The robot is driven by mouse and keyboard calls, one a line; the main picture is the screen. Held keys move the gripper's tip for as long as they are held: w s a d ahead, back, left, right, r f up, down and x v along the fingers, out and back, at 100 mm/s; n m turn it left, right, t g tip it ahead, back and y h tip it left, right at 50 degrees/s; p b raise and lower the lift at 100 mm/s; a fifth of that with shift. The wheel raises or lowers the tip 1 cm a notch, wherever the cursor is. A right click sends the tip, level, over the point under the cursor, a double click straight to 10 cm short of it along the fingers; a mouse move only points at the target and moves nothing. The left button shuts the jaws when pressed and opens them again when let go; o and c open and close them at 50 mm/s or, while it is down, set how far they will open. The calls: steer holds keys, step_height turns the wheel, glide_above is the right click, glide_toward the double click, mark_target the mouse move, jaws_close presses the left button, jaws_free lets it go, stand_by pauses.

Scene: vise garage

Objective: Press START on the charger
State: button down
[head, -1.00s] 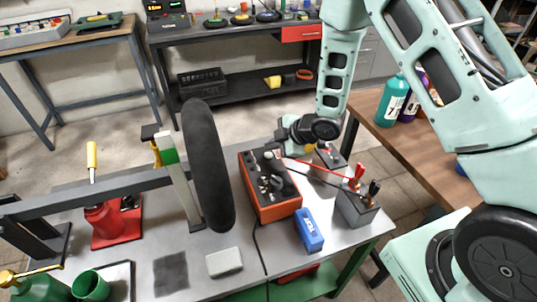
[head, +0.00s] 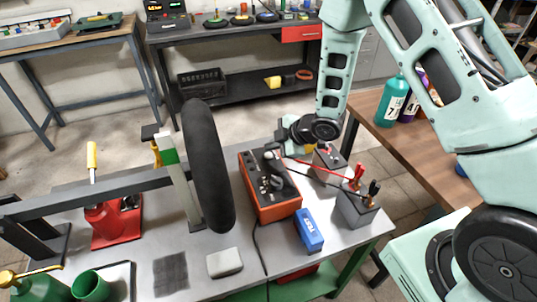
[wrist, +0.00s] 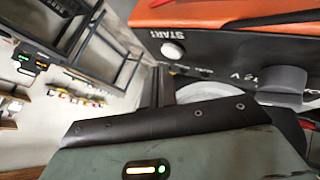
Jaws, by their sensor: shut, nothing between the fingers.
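The charger (head: 272,205) is an orange box with a dark top, standing on the grey table. In the wrist view its dark face fills the upper right, and the round white START button (wrist: 172,50) sits just below the printed word START. My gripper (head: 272,150) is shut and empty at the charger's far end. In the wrist view the narrow dark fingers (wrist: 161,87) show below and slightly left of the button. They look close to it, but I cannot tell whether they touch. In the head view the button is hidden.
A blue box (head: 309,230) stands near the charger's front right corner. A large black tyre (head: 208,165) stands upright at its left.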

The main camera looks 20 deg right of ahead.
mark_target(272, 156)
steer(key=shift+f, duration=0.15)
stand_by(0.3)
steer(key=shift+f+b, duration=0.25)
steer(key=shift+b, duration=0.15)
steer(key=shift+f+b, duration=0.4)
steer(key=shift+f, duration=0.05)
stand_by(0.4)
stand_by(0.4)
steer(key=shift+r+p, duration=0.65)
steer(key=shift+r, duration=0.2)
steer(key=shift+r, duration=0.15)
step_height(272, 156, up, 5)
steer(key=p, duration=0.3)
steer(key=shift+p, duration=0.4)
